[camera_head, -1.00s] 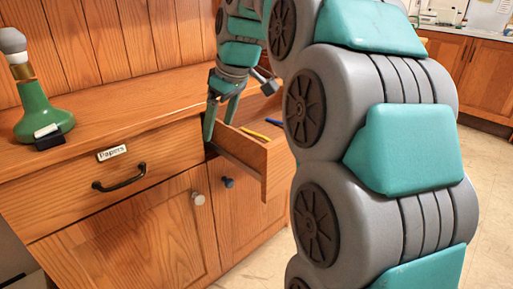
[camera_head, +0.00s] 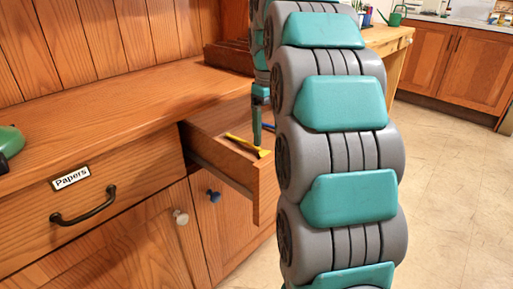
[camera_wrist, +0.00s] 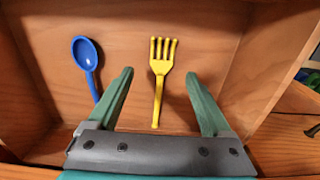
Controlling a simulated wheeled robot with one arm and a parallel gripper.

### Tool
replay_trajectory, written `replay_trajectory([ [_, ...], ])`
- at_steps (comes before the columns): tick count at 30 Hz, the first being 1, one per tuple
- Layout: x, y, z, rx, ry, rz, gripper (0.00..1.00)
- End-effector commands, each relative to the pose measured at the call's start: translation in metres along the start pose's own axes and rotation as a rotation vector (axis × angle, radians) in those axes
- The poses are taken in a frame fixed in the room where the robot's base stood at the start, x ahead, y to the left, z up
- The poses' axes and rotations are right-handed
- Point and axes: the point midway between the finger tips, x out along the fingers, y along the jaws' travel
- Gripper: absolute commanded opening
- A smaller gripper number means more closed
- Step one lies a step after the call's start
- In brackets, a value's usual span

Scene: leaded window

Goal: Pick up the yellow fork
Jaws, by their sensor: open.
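The yellow fork (camera_wrist: 160,75) lies flat in the open wooden drawer, tines pointing away from my gripper in the wrist view. It also shows in the head view (camera_head: 246,146), inside the drawer (camera_head: 232,171). My gripper (camera_wrist: 160,90) is open above the drawer, with its two green fingers on either side of the fork's handle. Nothing is between the fingertips but the fork below; I cannot tell the exact height. In the head view one finger (camera_head: 257,120) shows at the drawer, and my arm hides the rest.
A blue spoon (camera_wrist: 87,62) lies left of the fork, near the left finger. The drawer walls stand close around both. A closed drawer labelled Papers (camera_head: 95,195) is to the left. The cabinet top (camera_head: 110,115) is mostly clear, with a green object (camera_head: 10,143) at its left edge.

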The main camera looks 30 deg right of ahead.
Motion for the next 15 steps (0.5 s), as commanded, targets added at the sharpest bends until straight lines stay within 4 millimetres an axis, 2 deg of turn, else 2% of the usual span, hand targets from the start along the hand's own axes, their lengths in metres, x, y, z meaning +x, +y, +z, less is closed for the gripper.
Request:
replay_trajectory([
  [8, 0.013, -0.002, 0.002, -0.001, -0.001, -0.002, 0.84],
  [15, 0.042, -0.002, 0.003, 0.000, -0.001, -0.002, 0.84],
])
